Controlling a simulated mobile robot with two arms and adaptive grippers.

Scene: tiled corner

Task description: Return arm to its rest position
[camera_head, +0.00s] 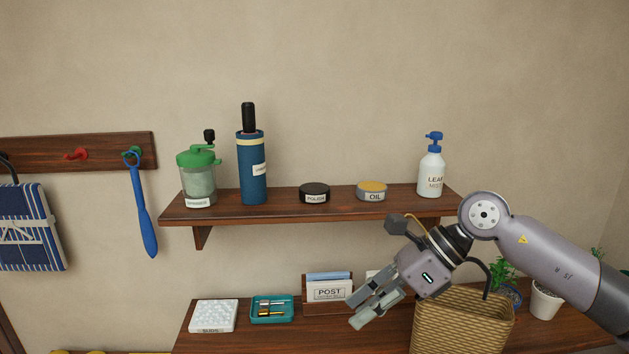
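My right arm reaches in from the right edge. Its gripper (362,306) hangs in front of the shelf's underside and points down and to the left. Its fingers are apart with nothing seen between them. It is above the lower wooden surface (240,343), in front of the post holder (331,309), and overlaps the left rim of a woven basket (463,328) in the picture. I cannot tell whether it touches the basket. My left gripper is not in view.
A wall shelf (290,208) holds a green-lidded grinder (199,182), blue cylinder (252,180), black tin (314,192), oil tin (371,192) and pump bottle (431,175). A peg rail (40,153) is left.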

